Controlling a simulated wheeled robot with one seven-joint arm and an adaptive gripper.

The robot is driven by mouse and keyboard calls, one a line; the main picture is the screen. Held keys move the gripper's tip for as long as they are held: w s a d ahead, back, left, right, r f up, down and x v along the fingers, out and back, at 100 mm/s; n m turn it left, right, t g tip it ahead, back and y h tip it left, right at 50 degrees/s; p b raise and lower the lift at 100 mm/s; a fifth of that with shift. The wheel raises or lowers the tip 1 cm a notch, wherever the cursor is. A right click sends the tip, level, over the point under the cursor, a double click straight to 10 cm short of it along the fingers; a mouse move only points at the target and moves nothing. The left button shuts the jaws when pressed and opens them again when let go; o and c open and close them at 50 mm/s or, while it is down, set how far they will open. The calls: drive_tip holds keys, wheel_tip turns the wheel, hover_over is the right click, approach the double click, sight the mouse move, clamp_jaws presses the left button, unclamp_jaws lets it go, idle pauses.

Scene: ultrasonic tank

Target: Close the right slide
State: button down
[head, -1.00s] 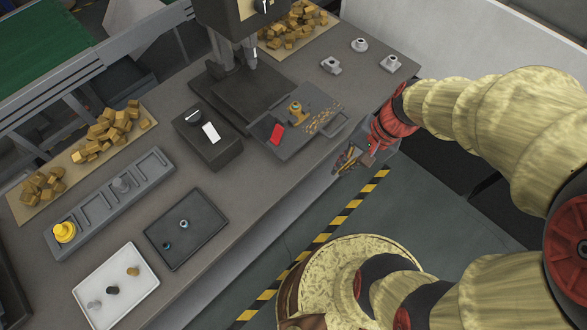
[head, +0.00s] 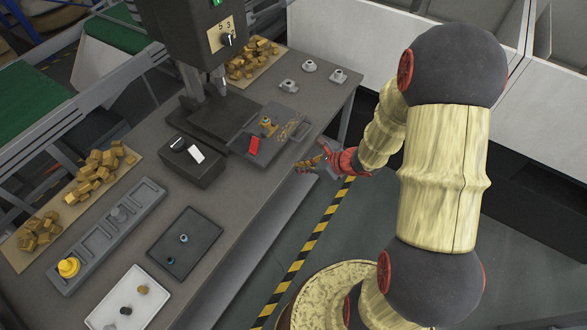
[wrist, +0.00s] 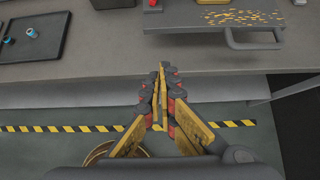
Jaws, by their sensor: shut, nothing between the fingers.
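A flat grey slide plate (head: 270,140) with a bar handle (head: 304,132) lies on the bench in front of the press. A red block (head: 254,146), a brass fitting (head: 267,122) and loose brass chips lie on it. In the wrist view the plate (wrist: 168,19) and its handle (wrist: 253,46) are at the upper right, the handle facing me. No marking shows which slide is the right one. My gripper (head: 304,163) is shut and empty at the bench's front edge, just in front of the handle. In the wrist view its fingertips (wrist: 162,71) point left of the handle, apart from it.
A dark control box (head: 191,163) stands left of the plate, and a black tray (head: 200,229) lies nearer. Small grey fittings (head: 289,86) sit behind, toward the bench's right end. The floor with striped tape (head: 312,233) is open before the bench.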

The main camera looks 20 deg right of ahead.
sight(231, 141)
drive_tip(key=x, duration=0.3)
drive_tip(key=r+b+x, duration=0.1)
drive_tip(key=x, duration=0.2)
drive_tip(key=w+x, duration=0.1)
drive_tip(key=x, duration=0.3)
drive_tip(key=shift+a+b, duration=0.3)
drive_tip(key=shift+a, duration=0.15)
drive_tip(key=shift+w+a+r, duration=0.1)
drive_tip(key=shift+w+a, duration=0.35)
drive_tip(key=shift+w, duration=0.25)
drive_tip(key=w+a, duration=0.4)
drive_tip(key=w, duration=0.1)
drive_tip(key=w+a+b, duration=0.1)
drive_tip(key=w+a, duration=0.3)
drive_tip(key=w, duration=0.2)
drive_tip(key=w+a, duration=0.4)
drive_tip(key=w, duration=0.1)
drive_tip(key=shift+w+b, duration=0.2)
drive_tip(key=shift+b, duration=0.2)
drive_tip(key=shift+w+a+r, duration=0.1)
drive_tip(key=shift+w, duration=0.1)
